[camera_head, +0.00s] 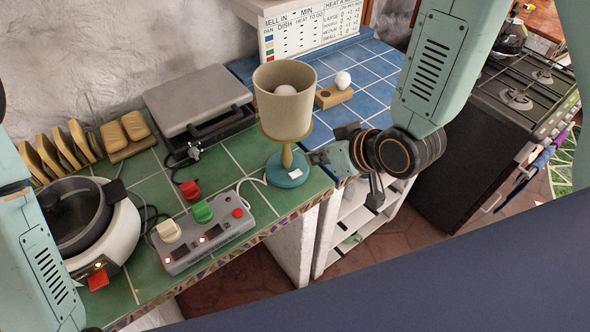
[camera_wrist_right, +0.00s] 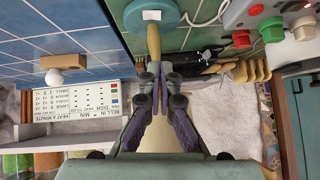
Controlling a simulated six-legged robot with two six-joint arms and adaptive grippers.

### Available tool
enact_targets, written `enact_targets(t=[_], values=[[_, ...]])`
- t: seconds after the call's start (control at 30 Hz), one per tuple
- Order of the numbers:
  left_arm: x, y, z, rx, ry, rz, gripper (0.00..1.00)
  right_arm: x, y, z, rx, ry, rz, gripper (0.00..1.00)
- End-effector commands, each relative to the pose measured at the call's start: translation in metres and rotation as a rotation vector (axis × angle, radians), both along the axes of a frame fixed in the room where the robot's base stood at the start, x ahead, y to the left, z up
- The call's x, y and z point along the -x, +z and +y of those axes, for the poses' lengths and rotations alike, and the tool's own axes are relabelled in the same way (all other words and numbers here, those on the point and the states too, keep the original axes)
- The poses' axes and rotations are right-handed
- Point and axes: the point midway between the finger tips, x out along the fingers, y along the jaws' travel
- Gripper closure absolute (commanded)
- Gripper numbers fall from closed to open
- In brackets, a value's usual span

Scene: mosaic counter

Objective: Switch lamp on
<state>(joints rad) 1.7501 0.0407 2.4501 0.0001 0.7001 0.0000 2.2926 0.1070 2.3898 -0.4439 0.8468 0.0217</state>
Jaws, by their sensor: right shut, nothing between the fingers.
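The lamp (camera_head: 285,105) stands on the green tiled counter near its right corner. It has a beige shade, a wooden stem and a round teal base (camera_head: 288,172); a pale bulb shows inside the shade, with no clear glow. A small white switch (camera_head: 294,174) sits on the base, and also shows in the right wrist view (camera_wrist_right: 151,15). My right gripper (camera_head: 314,158) is shut and empty, just right of the stem and slightly above the base. In the wrist view its fingertips (camera_wrist_right: 160,68) point toward the stem; contact cannot be told. My left gripper is out of view.
A grey power strip (camera_head: 205,240) with coloured plugs lies in front of the lamp. A grey grill (camera_head: 197,98) stands behind, and a white cooker (camera_head: 122,228) at left. Blue tiles (camera_head: 380,62) lie behind the lamp. The counter edge drops off beside my right gripper.

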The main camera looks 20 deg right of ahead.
Motion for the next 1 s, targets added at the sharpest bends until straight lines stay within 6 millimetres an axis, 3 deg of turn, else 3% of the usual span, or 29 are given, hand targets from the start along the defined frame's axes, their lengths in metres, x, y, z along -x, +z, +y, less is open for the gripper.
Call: enact_targets(t=[0.4,0.7,1.0], values=[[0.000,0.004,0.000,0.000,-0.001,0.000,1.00,-0.047,-0.054,0.027,0.001,0.004,0.000,1.00],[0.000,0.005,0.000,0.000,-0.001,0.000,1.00,-0.046,-0.087,0.030,-0.001,0.000,0.000,1.00],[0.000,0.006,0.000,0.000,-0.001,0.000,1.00,-0.046,-0.093,0.031,0.000,0.000,-0.001,1.00]])
